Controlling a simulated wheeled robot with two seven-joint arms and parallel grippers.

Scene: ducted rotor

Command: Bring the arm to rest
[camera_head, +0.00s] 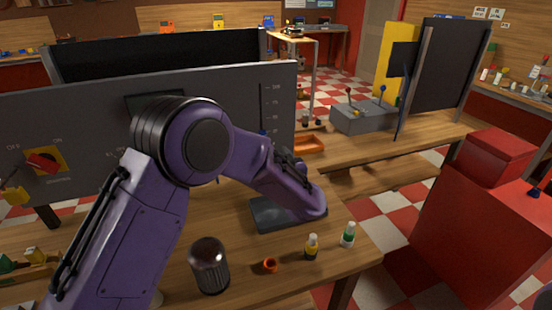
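My purple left arm (185,150) rises from the lower left, bends at a large round joint, and reaches right over the wooden workbench (345,245). Its far end, with dark parts where the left gripper (288,162) appears to be, is above a dark flat tray or pad (262,213). The fingers are too small and hidden to tell open from shut, and I see nothing clearly held. My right gripper is not in view.
A grey panel (70,120) with a red switch stands behind the arm. A red cabinet (480,230) is at right.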

